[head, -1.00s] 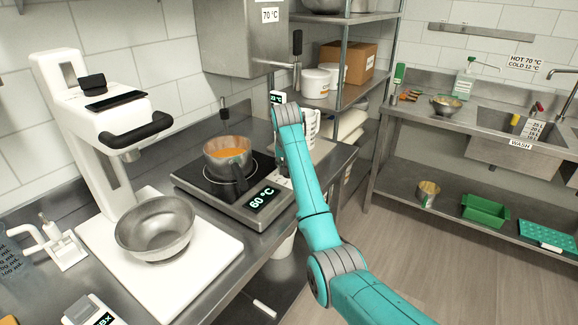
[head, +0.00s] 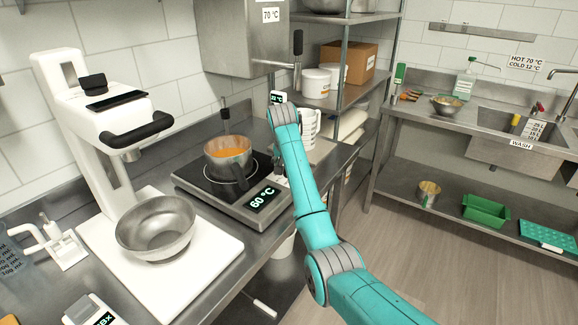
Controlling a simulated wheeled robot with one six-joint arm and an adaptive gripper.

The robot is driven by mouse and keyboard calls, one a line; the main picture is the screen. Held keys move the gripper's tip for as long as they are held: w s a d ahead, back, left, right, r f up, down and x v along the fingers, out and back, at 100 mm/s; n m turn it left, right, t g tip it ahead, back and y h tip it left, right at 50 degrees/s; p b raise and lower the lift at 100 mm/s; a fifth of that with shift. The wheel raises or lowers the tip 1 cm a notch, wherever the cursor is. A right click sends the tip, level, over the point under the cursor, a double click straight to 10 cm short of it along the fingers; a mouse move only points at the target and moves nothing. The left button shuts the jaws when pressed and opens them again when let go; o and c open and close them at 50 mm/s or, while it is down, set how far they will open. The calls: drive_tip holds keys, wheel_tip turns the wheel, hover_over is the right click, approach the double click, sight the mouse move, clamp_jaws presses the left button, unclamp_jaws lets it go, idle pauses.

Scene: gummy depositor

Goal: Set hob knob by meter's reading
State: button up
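The hob (head: 225,199) stands on the steel counter with a lit display (head: 262,198) reading 60 °C. A steel pot (head: 228,158) with orange liquid sits on its black plate. The hob's knob is not visible; my arm is close to the hob's right side and may cover it. A small meter display (head: 277,98) shows behind my wrist, and its reading is too small to make out surely. My arm reaches over the counter's right part, its wrist beside the hob's back right.
A white stand mixer-like machine (head: 104,130) and a steel bowl (head: 157,226) on a white board are at the left. A measuring jug (head: 310,124) stands behind my arm. A steel tank (head: 240,40) labelled 70 °C hangs above. Shelves (head: 352,95) stand at the right.

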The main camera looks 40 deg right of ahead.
drive_tip(key=shift+r, duration=0.1)
drive_tip(key=v, duration=0.7)
drive_tip(key=shift+a+r, duration=0.1)
idle(0.6)
